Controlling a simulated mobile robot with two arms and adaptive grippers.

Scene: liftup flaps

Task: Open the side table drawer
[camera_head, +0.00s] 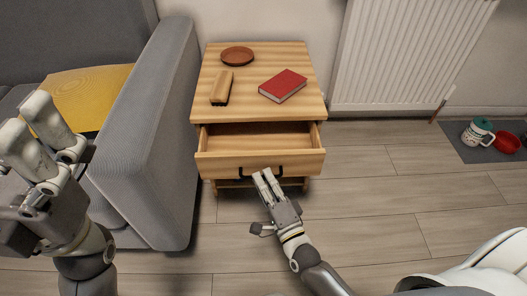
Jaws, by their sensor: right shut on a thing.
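The wooden side table (204,103) stands in the middle of the view with its drawer (215,167) pulled out. The inside of the drawer shows and looks empty. A dark handle (246,173) is on the drawer front. My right gripper (265,175) is at the handle, shut on it; its fingers hide part of the handle. My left gripper (35,120) is raised at the left, in front of the sofa and away from the table. Its two fingers are apart and nothing shows between them.
On the table top are a brown round dish (237,56), a tan block-like object (221,88) and a red book (283,86). A grey sofa (150,130) with a yellow cushion (85,92) stands left. A white radiator (400,55), teal-topped mug (478,132) and red bowl (507,142) are right. Floor ahead is clear.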

